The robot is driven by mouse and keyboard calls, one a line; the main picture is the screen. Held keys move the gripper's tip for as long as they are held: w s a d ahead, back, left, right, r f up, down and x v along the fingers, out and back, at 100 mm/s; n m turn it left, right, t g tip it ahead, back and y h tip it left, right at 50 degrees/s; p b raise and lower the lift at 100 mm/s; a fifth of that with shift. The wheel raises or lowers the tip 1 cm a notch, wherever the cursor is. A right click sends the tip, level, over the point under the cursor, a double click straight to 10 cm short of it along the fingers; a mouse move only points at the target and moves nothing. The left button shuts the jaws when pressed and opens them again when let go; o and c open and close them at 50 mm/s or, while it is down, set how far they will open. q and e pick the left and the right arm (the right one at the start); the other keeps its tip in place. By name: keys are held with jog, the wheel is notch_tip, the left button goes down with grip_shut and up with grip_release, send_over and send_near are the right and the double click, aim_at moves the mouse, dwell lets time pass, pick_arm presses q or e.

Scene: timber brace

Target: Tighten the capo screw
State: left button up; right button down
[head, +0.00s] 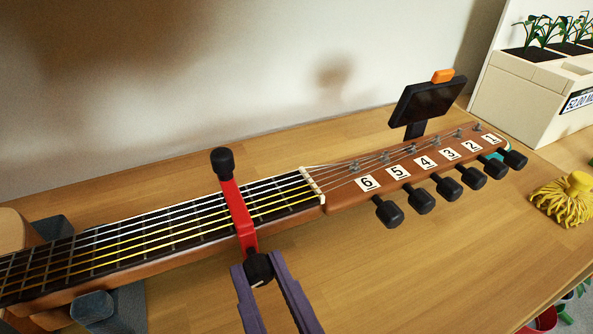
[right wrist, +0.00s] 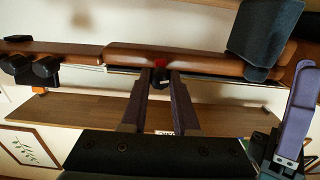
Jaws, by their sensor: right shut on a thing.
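A red capo (head: 237,208) lies across the guitar neck (head: 170,235), with a black cap at its far end. Its black screw knob (head: 259,270) is at the near end, below the neck's front edge. My right gripper (head: 258,264) has its purple fingers on either side of the knob and is shut on it. In the right wrist view the knob (right wrist: 159,76) sits between the fingertips, below a bit of red capo (right wrist: 159,63). My left gripper (right wrist: 297,110) shows only partly at the right edge of the right wrist view; its jaw state is unclear.
The headstock (head: 430,165) has numbered labels and black tuning pegs. A dark tuner (head: 428,103) is clipped there. Dark supports (head: 110,308) hold the neck at left. A planter (head: 530,95) and yellow tassel-like item (head: 568,200) are at right. The bench front (head: 430,275) is clear.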

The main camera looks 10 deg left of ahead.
jog(key=m+p, duration=0.1)
jog(key=m, duration=0.3)
jog(key=shift+m, duration=0.3)
jog(key=m, duration=0.5)
jog(key=shift+p, duration=0.3)
pick_arm(q)
jog(key=shift+r+b, duration=0.3)
jog(key=shift+r, duration=0.35)
pick_arm(e)
jog(key=m, duration=0.5)
jog(key=shift+m, duration=0.4)
pick_arm(q)
jog(key=shift+a+f+b, duration=0.1)
jog(key=shift+f+b, duration=0.55)
pick_arm(e)
jog(key=m, duration=0.5)
jog(key=shift+m, duration=0.4)
jog(key=c, duration=0.7)
grip_release()
jog(key=shift+o, duration=0.2)
jog(key=shift+s, duration=0.1)
